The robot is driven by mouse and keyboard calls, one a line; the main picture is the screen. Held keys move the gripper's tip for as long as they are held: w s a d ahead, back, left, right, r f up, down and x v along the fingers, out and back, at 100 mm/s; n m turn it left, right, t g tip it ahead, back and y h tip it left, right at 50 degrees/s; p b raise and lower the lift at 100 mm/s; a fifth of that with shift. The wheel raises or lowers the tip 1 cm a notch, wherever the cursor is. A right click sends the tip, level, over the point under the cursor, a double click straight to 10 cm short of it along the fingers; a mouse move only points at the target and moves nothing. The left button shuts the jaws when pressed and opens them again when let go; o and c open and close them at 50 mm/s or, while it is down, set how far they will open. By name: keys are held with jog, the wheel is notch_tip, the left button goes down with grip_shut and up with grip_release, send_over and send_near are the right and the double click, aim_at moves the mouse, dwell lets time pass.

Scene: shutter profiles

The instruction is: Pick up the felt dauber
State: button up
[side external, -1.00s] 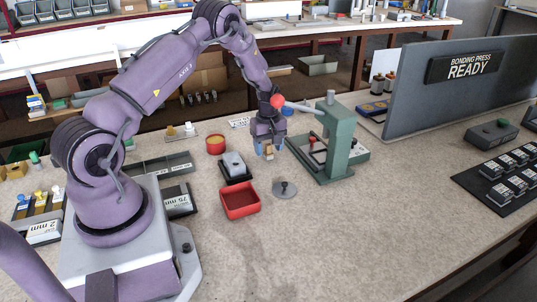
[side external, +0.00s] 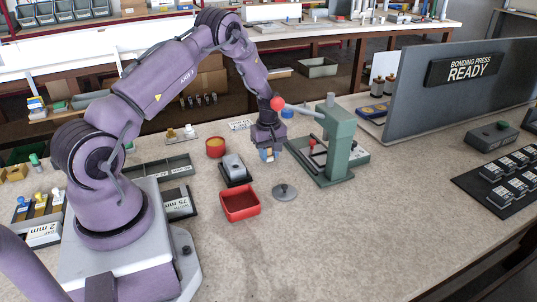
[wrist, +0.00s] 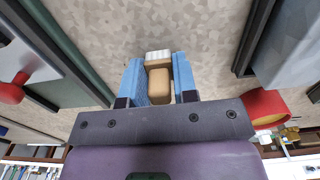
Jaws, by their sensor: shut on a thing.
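The felt dauber shows in the wrist view as a tan block (wrist: 159,88) with a white ribbed end (wrist: 158,56). My gripper (wrist: 158,78) has its blue fingers closed on the tan part from both sides. The white end sticks out past the fingertips. In the side external view my gripper (side external: 267,154) holds the dauber just left of the green press (side external: 336,145). There the dauber is small and mostly hidden by the fingers. It looks to be above the bench, but I cannot tell the exact gap.
A red tray (side external: 240,216) and a grey knobbed disc (side external: 284,194) are in front of my gripper. A grey block in a black holder (side external: 235,177) and a red pot (side external: 206,147) are to its left. The press lever's red ball (side external: 278,103) is close. The front bench is clear.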

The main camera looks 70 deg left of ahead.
jog(key=shift+r, duration=0.4)
notch_tip(320, 180, up, 3)
jog(key=shift+s+d+f, duration=0.1)
jog(key=shift+s, duration=0.05)
jog(key=s+d+r, duration=0.7)
jog(key=s+r, duration=0.2)
jog(key=s, duration=0.2)
jog(key=shift+s+d, duration=0.15)
jog(key=shift+d, duration=0.2)
